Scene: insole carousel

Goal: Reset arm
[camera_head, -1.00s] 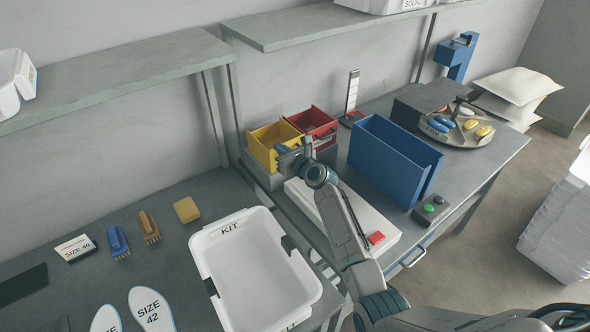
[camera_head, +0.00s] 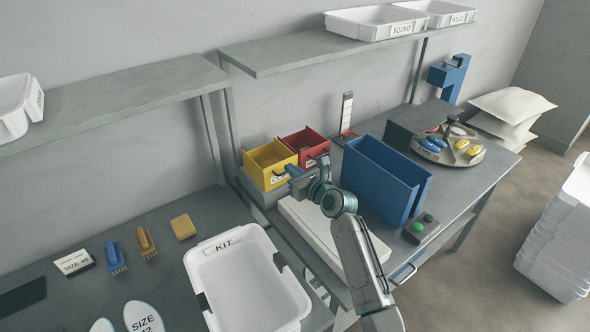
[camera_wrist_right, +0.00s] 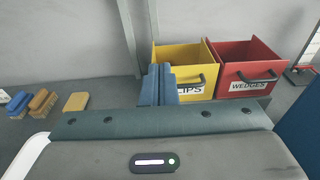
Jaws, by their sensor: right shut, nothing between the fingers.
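My right gripper (camera_head: 292,172) is shut and empty. In the head view it is in front of the yellow bin (camera_head: 268,165), above the white flat-topped unit (camera_head: 312,228). In the right wrist view its blue fingers (camera_wrist_right: 158,84) are together and cover part of the yellow bin's label, leaving "IPS" readable. I cannot tell from the views how close the fingertips are to the bin. My left gripper is not in view.
A red bin (camera_head: 306,145) labelled "WEDGES" stands beside the yellow one. A tall blue box (camera_head: 388,180), a button box (camera_head: 420,228) and a carousel (camera_head: 462,150) with insole pieces stand to the right. A white KIT tote (camera_head: 250,285) is at the front left.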

